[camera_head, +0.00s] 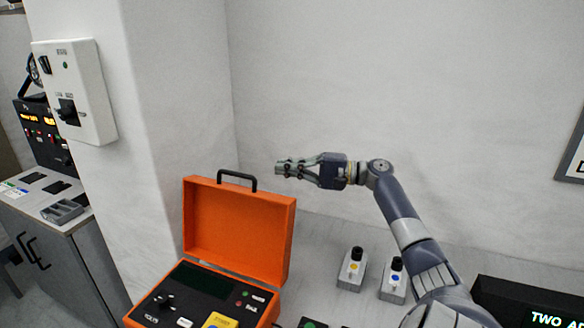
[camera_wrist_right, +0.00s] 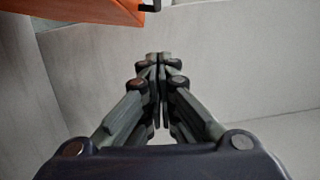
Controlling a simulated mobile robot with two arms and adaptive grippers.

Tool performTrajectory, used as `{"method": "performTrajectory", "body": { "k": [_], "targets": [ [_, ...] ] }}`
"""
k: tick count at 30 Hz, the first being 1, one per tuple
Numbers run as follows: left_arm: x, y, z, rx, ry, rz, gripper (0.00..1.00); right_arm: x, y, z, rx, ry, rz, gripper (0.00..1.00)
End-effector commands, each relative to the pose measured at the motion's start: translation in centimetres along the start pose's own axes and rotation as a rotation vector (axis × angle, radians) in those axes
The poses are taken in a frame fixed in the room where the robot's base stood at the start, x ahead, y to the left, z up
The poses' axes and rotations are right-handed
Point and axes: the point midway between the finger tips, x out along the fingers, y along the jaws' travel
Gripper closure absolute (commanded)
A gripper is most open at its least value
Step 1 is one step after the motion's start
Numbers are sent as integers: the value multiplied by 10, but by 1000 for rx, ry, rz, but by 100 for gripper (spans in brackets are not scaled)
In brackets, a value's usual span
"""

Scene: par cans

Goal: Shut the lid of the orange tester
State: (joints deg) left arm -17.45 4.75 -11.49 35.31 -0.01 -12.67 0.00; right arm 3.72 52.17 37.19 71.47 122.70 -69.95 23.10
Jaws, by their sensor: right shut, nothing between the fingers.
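The orange tester stands at the lower middle of the head view, with its dark control panel (camera_head: 190,300) facing up. Its orange lid (camera_head: 238,228) stands open and upright at the back, with a black handle (camera_head: 237,178) on its top edge. My right gripper (camera_head: 281,168) is shut and empty, just right of the handle and a little above the lid's top right corner, apart from it in the picture. In the right wrist view the fingers (camera_wrist_right: 158,62) are together, and part of the orange lid (camera_wrist_right: 90,8) shows at the top left. My left gripper is out of view.
Two small grey boxes with black knobs (camera_head: 352,268) (camera_head: 395,280) stand right of the tester, below my right arm. A black display (camera_head: 530,300) is at the lower right. A white switch box (camera_head: 75,90) hangs on the left pillar.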

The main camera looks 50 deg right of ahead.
Motion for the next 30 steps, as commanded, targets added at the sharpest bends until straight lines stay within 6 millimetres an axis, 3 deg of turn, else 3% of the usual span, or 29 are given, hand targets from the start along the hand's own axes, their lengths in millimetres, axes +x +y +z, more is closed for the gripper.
{"method": "performTrajectory", "body": {
  "k": [10, 21, 30],
  "targets": [
    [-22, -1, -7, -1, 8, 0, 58, 62, -3, 1, 1, -2, -1, 100],
    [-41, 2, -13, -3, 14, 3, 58, 67, 0, 36, 1, 0, 1, 100],
    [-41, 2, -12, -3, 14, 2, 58, 68, 0, 39, 1, 1, 0, 100]
  ]
}}
